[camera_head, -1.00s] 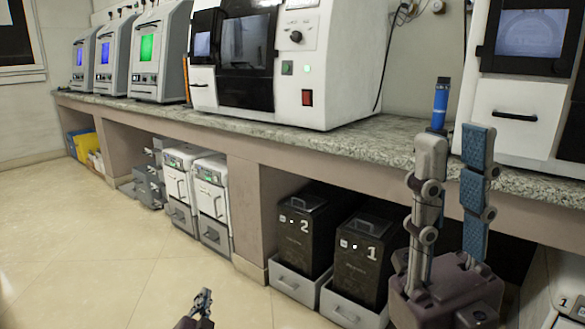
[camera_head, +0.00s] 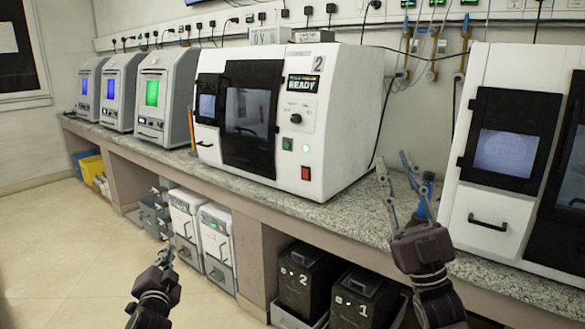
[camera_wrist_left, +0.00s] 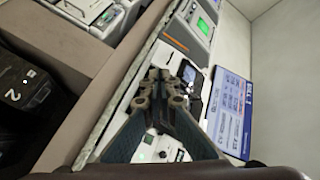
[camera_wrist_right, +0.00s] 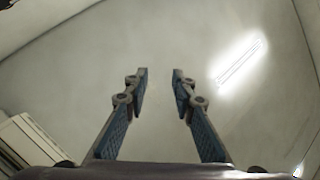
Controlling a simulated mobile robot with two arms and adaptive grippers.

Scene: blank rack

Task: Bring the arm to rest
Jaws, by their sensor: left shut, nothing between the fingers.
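My left gripper (camera_head: 167,257) is low at the left, in front of the bench and over the floor. It is shut and empty; its fingers come together in the left wrist view (camera_wrist_left: 168,82). My right gripper (camera_head: 395,166) points up in front of the bench's right part.
The stone-topped bench (camera_head: 335,215) carries a large white machine (camera_head: 338,125) and another machine (camera_head: 495,190) at right. A blue-topped item (camera_head: 427,185) stands partly hidden behind my right gripper. Black boxes (camera_head: 305,283) sit under the bench. The floor (camera_head: 60,245) at left is clear.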

